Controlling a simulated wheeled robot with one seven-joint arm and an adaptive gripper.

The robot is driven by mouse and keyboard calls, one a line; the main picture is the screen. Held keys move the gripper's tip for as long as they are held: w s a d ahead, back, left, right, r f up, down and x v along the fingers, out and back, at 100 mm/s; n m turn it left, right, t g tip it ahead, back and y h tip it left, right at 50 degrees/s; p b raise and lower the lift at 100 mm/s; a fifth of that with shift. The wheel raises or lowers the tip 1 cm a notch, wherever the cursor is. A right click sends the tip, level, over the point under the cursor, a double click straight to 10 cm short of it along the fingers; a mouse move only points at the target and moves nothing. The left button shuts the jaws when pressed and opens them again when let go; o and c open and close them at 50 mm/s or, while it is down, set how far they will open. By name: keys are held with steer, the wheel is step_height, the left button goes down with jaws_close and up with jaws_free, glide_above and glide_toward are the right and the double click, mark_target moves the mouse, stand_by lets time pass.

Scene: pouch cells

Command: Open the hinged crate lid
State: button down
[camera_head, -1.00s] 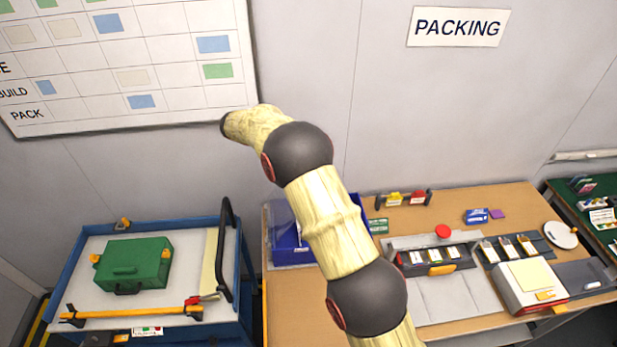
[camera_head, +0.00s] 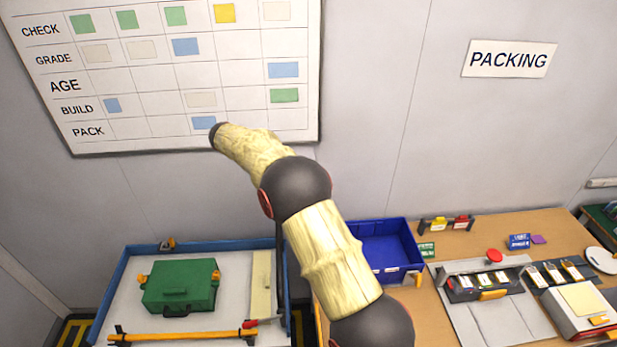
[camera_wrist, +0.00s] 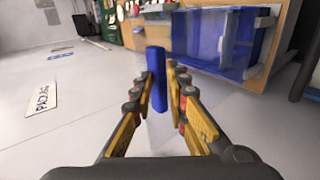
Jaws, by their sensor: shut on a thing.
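A green case (camera_head: 180,286) with a lid, a handle at its front and orange fittings at its sides lies on a blue-rimmed cart (camera_head: 118,280) at the lower left of the head view. Its lid looks closed. My gripper (camera_wrist: 162,76) shows only in the wrist view, where its fingers are shut on a blue bar-like thing (camera_wrist: 157,65) standing upright between the tips. The gripper is away from the green case, which I cannot make out in the wrist view. In the head view only my arm shows, in front of the wall.
A yellow bar (camera_head: 185,336) crosses the cart's front. A wall chart (camera_head: 150,75) and a PACKING sign (camera_head: 509,60) hang behind.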

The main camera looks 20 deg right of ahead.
steer(key=shift+s+a+f, duration=0.1)
steer(key=shift+s+f, duration=0.05)
steer(key=shift+f, duration=0.55)
steer(key=shift+s+a+f, duration=0.1)
steer(key=shift+s+f, duration=0.05)
steer(key=shift+f, duration=0.55)
steer(key=c, duration=1.8)
jaws_free()
steer(key=shift+w+d, duration=0.15)
steer(key=v, duration=1.2)
steer(key=shift+w+r, duration=0.3)
steer(key=shift+r, duration=0.2)
